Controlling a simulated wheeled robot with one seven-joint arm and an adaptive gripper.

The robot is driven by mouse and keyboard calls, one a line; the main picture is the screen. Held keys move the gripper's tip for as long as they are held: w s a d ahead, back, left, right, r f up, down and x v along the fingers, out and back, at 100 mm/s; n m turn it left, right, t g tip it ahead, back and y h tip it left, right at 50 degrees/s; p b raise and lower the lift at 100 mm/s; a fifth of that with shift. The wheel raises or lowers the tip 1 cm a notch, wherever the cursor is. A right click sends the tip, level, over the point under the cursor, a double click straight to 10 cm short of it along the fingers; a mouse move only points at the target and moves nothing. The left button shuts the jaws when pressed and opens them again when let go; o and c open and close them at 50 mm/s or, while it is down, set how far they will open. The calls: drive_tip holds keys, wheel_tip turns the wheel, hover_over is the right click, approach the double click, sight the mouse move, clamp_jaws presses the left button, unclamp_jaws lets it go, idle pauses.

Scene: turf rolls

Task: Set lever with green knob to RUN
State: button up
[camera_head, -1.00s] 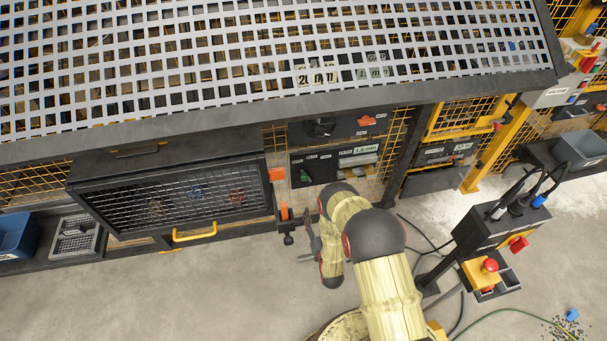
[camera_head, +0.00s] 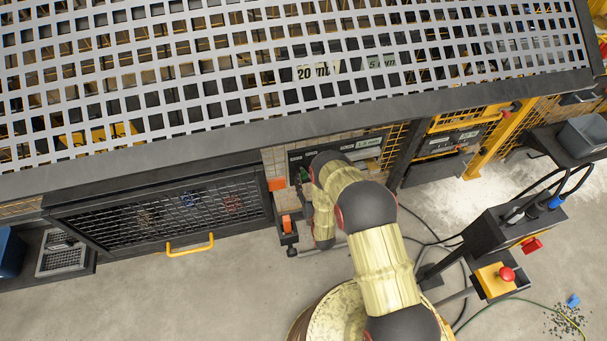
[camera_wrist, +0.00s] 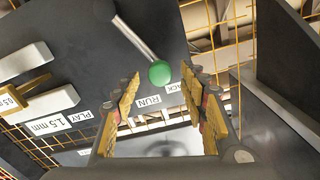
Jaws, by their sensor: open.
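The lever (camera_wrist: 134,38) is a metal rod with a round green knob (camera_wrist: 160,74) on a dark panel. In the wrist view the rod points closer to the partly hidden label ending in "ACK" (camera_wrist: 177,87) than to the RUN label (camera_wrist: 149,102). My gripper (camera_wrist: 160,78) is open, with its yellow-padded fingers on either side of the knob in the picture. I see no clear contact, and the depth gap cannot be told. In the head view the green knob (camera_head: 305,175) shows small beside my arm, which hides most of the gripper.
A PLAY label (camera_wrist: 80,117) and a 1.5 mm plate (camera_wrist: 46,125) are on the panel. A dark wall (camera_wrist: 285,75) stands at the right of the wrist view. A mesh-fronted cabinet (camera_head: 160,215) is left of my arm; a post with a red button (camera_head: 507,273) is right.

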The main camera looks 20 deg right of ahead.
sight(305, 177)
drive_tip(key=shift+w+b, duration=0.3)
drive_tip(key=shift+w, duration=1.55)
drive_tip(key=shift+c, duration=0.4)
clamp_jaws()
